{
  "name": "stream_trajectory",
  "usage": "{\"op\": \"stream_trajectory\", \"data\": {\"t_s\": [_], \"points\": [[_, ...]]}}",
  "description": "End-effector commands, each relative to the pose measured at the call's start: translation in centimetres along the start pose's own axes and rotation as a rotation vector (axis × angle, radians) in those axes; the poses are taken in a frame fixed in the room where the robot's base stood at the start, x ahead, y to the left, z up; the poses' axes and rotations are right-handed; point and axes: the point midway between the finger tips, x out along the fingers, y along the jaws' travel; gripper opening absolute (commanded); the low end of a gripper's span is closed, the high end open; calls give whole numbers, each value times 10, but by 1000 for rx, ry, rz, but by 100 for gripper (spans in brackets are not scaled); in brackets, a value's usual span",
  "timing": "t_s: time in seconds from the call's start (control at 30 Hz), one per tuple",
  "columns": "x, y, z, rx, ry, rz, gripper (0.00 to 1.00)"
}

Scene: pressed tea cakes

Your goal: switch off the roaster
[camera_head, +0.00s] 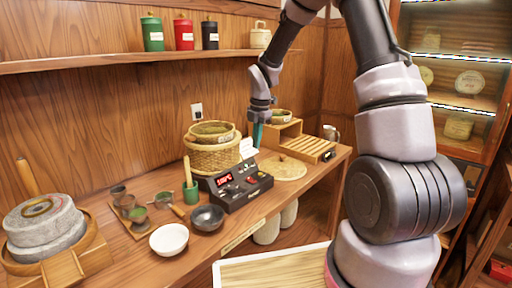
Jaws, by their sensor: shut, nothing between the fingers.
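The roaster (236,186) is a black box with a sloped front panel, standing near the front edge of the wooden counter. A red lit display shows on its panel, with small controls beside and below it that are too small to read. My gripper (257,136) points down above and just behind the roaster's right end, its teal fingers shut and empty. A white card stands close to the fingertips and I cannot tell whether they touch. The fingers appear apart from the roaster's panel.
A white bowl (169,239) and a dark bowl (207,217) sit left of the roaster. Woven baskets (212,154) stand behind it. A round mat (284,170) and a slatted wooden tray (308,147) lie to the right. A stone mill (44,226) is at far left.

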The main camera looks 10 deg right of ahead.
Motion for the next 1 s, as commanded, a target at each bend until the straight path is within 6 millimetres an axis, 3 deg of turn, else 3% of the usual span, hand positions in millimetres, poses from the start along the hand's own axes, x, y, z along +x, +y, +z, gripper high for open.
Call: {"op": "stream_trajectory", "data": {"t_s": [0.77, 1.0], "points": [[-1, 16, -4, -1, -2, 6, 0], [18, 15, -4, -1, 0, 3, 0]]}}
